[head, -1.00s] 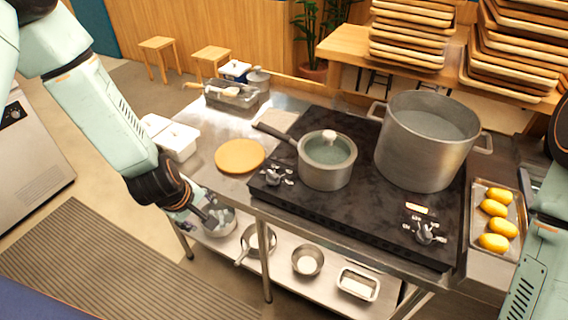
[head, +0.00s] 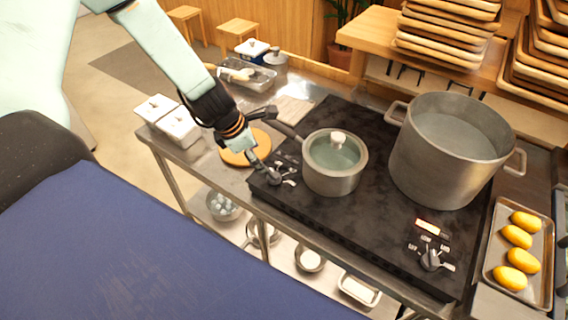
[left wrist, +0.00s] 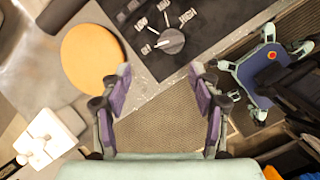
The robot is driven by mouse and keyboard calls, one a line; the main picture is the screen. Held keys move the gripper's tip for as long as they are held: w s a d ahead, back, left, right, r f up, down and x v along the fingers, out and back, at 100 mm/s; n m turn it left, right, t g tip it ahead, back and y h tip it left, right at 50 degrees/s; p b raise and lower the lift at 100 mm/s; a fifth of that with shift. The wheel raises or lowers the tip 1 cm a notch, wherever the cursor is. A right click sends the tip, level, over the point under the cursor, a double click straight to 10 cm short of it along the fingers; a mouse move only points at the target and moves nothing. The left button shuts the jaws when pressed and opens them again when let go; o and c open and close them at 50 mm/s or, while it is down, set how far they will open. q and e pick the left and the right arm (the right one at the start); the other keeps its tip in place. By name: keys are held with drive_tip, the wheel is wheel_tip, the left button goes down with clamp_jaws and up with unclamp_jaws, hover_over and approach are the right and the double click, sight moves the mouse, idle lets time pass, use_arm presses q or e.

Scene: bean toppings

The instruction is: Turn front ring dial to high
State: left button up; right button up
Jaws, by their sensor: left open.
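A grey dial (head: 273,176) sits on the front left corner of the black cooktop (head: 335,228); it also shows in the left wrist view (left wrist: 171,41), ringed by labels including LOW and HIGH. Its pointer appears turned to the left, toward the OFF label. A second dial (head: 430,260) is at the front right, under a lit display. I cannot tell from the pictures which one is the front ring dial. My left gripper (head: 260,163) is just beside the left dial. In the left wrist view its fingers (left wrist: 160,75) are apart and empty, with the dial beyond them. My right gripper is not in view.
A lidded saucepan (head: 335,180) stands close to the left dial, its handle reaching back left. A large pot (head: 445,165) stands to the right. A round wooden board (head: 238,155) lies left of the cooktop. A tray (head: 492,265) of yellow items is at right.

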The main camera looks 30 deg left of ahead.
sight(273, 172)
use_arm(q)
drive_tip(key=f+n+b, duration=0.1)
drive_tip(key=d+f+n+b, duration=0.1)
drive_tip(key=n+b, duration=0.1)
drive_tip(key=shift+w+d+f+h, duration=0.3)
drive_tip(key=shift+d+f, duration=0.1)
drive_tip(key=b+x, duration=0.2)
drive_tip(key=b, duration=0.1)
drive_tip(key=shift+f, duration=0.25)
drive_tip(key=shift+b+x, duration=1.1)
drive_tip(key=shift+b, duration=0.2)
drive_tip(key=shift+r, duration=0.1)
drive_tip(key=shift+w, duration=0.1)
